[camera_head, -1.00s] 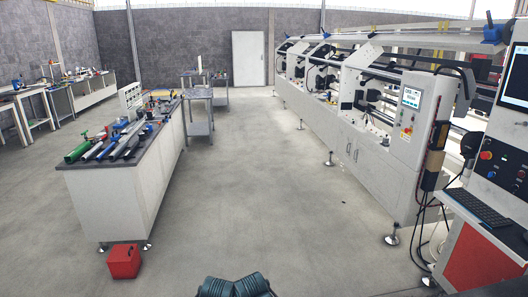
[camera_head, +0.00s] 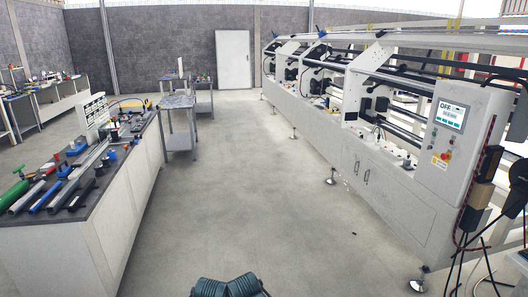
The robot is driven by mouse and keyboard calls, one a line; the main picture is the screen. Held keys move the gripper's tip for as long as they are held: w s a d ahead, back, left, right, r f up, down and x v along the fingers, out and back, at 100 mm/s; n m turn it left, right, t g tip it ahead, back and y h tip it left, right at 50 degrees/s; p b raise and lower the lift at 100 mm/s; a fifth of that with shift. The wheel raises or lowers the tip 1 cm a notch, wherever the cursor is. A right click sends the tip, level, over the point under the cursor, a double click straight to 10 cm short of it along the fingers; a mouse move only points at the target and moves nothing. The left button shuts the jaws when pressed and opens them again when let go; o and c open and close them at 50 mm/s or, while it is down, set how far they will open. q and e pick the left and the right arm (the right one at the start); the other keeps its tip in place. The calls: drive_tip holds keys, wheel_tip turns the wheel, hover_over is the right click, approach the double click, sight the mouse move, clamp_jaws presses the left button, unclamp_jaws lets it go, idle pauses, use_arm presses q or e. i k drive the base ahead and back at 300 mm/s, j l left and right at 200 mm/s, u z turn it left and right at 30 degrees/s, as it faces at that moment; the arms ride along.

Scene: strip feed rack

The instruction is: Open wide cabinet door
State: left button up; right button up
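The long white machine (camera_head: 320,130) runs along the right side of the room. Its lower front has cabinet doors; one door panel (camera_head: 392,200) shows right of two dark upright handles (camera_head: 362,175) set side by side. The doors look shut. Which panel is the wide one I cannot tell for sure. Dark ribbed parts at the bottom middle look like my own body. Neither gripper can be made out, and nothing of mine is near the handles.
A control box with a screen (camera_head: 450,115) stands at the machine's near end, with hanging cables and a stand at lower right. A workbench (camera_head: 60,240) with tools is at left, small tables (camera_head: 178,140) beyond it. The floor (camera_head: 250,190) between is clear; machine feet (camera_head: 418,284) stick out.

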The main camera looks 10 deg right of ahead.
sight(418, 219)
drive_tip(key=i+z, duration=0.45)
drive_tip(key=i, duration=0.15)
drive_tip(key=i+j+z, duration=0.15)
drive_tip(key=i+z, duration=0.3)
drive_tip(key=i, duration=0.15)
drive_tip(key=i+l+z, duration=0.1)
drive_tip(key=i+z, duration=0.5)
drive_tip(key=i, duration=0.2)
drive_tip(key=i+l, duration=0.2)
drive_tip(key=i, duration=0.25)
drive_tip(key=i+l, duration=0.15)
drive_tip(key=i, duration=0.25)
drive_tip(key=i+j, duration=0.2)
drive_tip(key=i, duration=0.25)
drive_tip(key=i+j, duration=0.15)
drive_tip(key=i, duration=0.35)
drive_tip(key=i+j+z, duration=0.1)
drive_tip(key=i, duration=0.35)
drive_tip(key=i+j, duration=0.55)
drive_tip(key=i, duration=0.4)
drive_tip(key=i+j+z, duration=0.1)
drive_tip(key=i, duration=0.35)
drive_tip(key=j, duration=0.1)
